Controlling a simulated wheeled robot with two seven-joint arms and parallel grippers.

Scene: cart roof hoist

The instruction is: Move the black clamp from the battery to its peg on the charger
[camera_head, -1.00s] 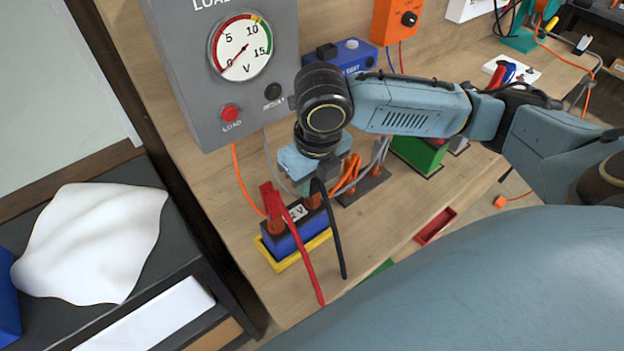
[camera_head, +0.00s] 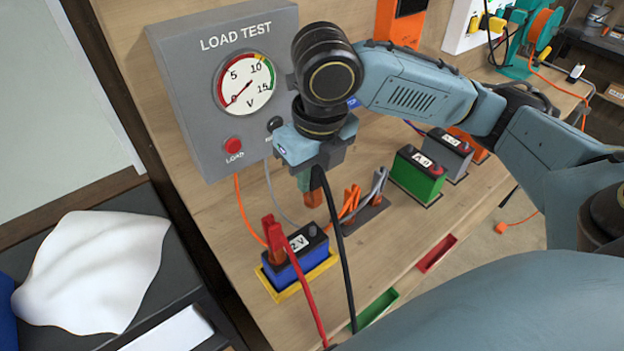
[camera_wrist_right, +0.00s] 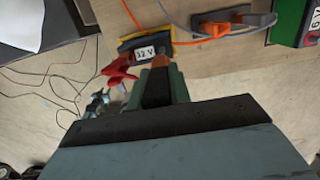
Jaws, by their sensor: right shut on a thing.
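My right gripper (camera_head: 310,186) is shut on the black clamp, whose copper-orange tip (camera_head: 313,199) points down below the fingers. Its black cable (camera_head: 343,250) hangs down toward the front. The wrist view shows the clamp (camera_wrist_right: 157,88) between my teal fingers. The clamp is held above and apart from the blue 12 V battery (camera_head: 284,277), which also shows in the wrist view (camera_wrist_right: 134,43). The red clamp (camera_head: 275,236) is on the battery's left terminal. I cannot make out the charger or its peg. My left gripper is not in view.
The grey load tester (camera_head: 190,110) stands close behind my gripper. Orange and grey leads (camera_head: 352,202) sit in a holder to the right. Beyond are a green battery (camera_head: 416,178) and a grey one (camera_head: 450,158).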

